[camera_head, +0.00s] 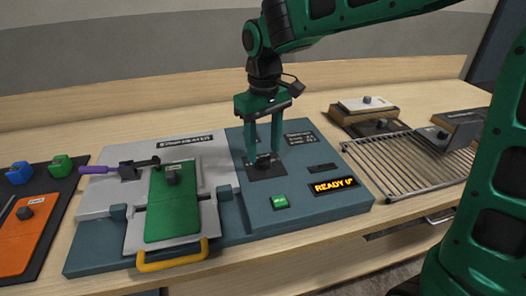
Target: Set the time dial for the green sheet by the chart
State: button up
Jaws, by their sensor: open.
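The blue-grey console (345,208) stands on the wooden bench. Its small dark time dial (262,160) sits on a black square plate, largely between my gripper's fingers. My gripper (263,153) points straight down over the dial with its two green fingers apart, one on each side; I cannot tell whether they touch it. The green sheet (172,205) with a dark knob lies on the press bed at the left of the console. A chart label (300,138) is on the console behind the dial, too small to read. The display (334,187) glows "READY" with a further character.
A green button (280,202) is in front of the dial. A yellow handle (172,258) and a purple-handled lever (98,169) belong to the press. An orange sheet (17,240) lies at left. A wire rack (400,165) and stacked blocks (366,110) stand at right.

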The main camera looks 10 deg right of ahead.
jog(key=shift+f, duration=1)
jog(key=c, duration=1)
jog(key=shift+c, duration=0.2)
jog(key=shift+n, duration=0.3)
jog(key=n, duration=0.4)
jog(key=shift+r+n, duration=0.1)
jog(key=shift+n, duration=1.9)
jog(key=shift+w, duration=0.1)
